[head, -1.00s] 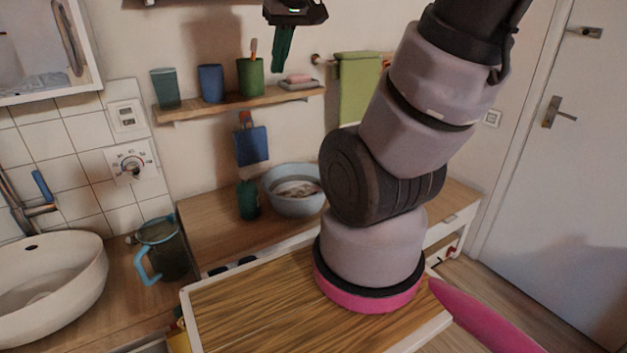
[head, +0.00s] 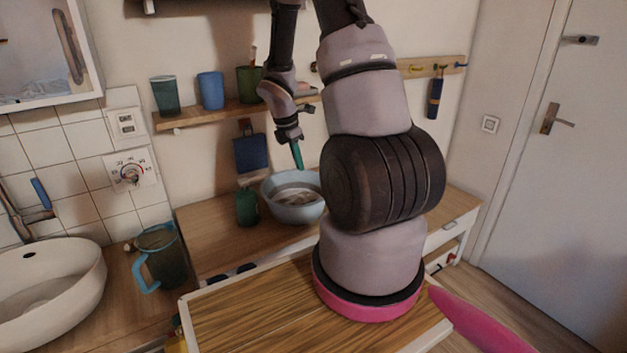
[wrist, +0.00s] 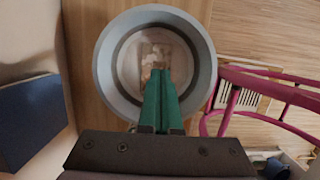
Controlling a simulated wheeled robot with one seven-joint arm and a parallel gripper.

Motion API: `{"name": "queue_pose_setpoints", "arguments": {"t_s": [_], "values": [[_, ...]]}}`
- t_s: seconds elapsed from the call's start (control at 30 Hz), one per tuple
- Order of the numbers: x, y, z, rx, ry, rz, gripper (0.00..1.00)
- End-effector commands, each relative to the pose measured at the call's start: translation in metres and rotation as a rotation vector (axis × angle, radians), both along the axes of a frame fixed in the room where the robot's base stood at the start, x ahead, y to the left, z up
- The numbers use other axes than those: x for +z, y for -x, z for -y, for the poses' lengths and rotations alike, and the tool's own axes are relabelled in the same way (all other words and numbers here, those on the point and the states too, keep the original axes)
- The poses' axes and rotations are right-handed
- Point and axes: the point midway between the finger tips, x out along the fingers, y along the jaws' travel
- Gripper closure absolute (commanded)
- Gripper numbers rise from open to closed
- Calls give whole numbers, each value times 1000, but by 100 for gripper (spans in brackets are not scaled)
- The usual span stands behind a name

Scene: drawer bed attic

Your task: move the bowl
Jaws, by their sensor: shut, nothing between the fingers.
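The pale blue-grey bowl (head: 296,209) stands upright on the wooden counter against the back wall, with something light-coloured inside. In the wrist view the bowl (wrist: 103,70) is seen from above, with the fingers overlapping its near side and middle. My gripper (head: 298,166) has green fingers pointing down over the bowl, apparently just above its opening. In the wrist view the fingers (wrist: 160,85) are shut together with nothing between them. I cannot tell whether the fingertips are inside the rim or above it.
A dark green bottle (head: 247,206) stands left of the bowl. A wall shelf (head: 232,108) with several cups is behind my gripper. A jug (head: 164,258) and basin (head: 50,290) are at left. A pink chair (wrist: 270,85) shows in the wrist view.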

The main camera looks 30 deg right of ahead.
Motion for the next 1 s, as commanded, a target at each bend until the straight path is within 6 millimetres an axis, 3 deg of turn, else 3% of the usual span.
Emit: {"name": "queue_pose_setpoints", "arguments": {"t_s": [0.17, 0.57, 0.73, 1.0], "values": [[-20, 1, 4, 3, 0, -6, 100], [-100, 1, 25, 0, 1, -6, 100], [-96, -2, 52, -5, 0, 1, 100], [-95, -2, 64, -1, 0, -1, 100]]}}
